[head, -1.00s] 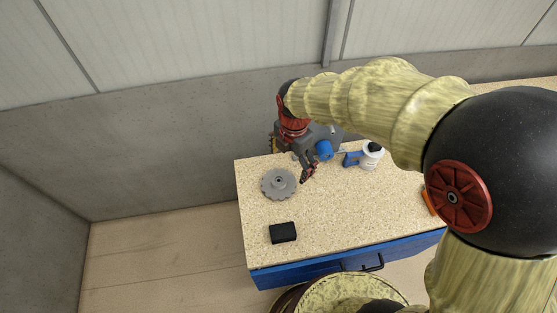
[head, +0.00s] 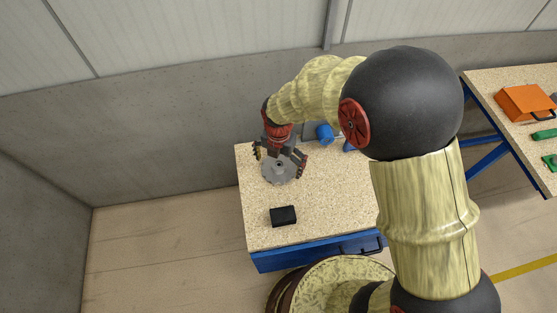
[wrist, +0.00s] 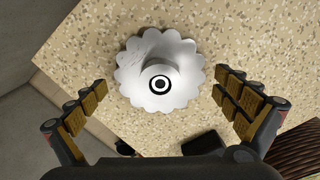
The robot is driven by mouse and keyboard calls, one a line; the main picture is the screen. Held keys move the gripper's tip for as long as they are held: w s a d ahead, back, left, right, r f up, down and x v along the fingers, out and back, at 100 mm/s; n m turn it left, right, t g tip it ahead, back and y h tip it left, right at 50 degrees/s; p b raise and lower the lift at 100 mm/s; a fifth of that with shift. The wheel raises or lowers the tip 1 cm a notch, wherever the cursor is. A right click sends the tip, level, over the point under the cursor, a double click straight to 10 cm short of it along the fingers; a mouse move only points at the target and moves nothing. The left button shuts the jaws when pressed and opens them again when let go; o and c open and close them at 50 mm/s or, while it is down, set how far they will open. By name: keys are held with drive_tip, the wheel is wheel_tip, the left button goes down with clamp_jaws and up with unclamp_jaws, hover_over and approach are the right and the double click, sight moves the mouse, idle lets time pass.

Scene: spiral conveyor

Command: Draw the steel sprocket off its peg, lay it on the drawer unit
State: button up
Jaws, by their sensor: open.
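The steel sprocket (head: 281,176) is a grey toothed disc with a raised round hub. It lies flat on the speckled top of the blue drawer unit (head: 335,205), near its left edge. In the wrist view the sprocket (wrist: 132,78) is whole, its hub bearing a dark ring at the centre. I cannot make out a separate peg. My gripper (head: 279,161) is above the sprocket, open and empty. In the wrist view its fingers stand wide on either side of the sprocket, apart from its teeth.
A black block (head: 283,215) lies in front of the sprocket. A blue object (head: 325,134) stands at the back, partly behind my arm. A second bench (head: 500,105) at right holds an orange case (head: 524,101) and green items. Concrete wall (head: 170,140) is behind.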

drive_tip(key=shift+c, duration=0.9)
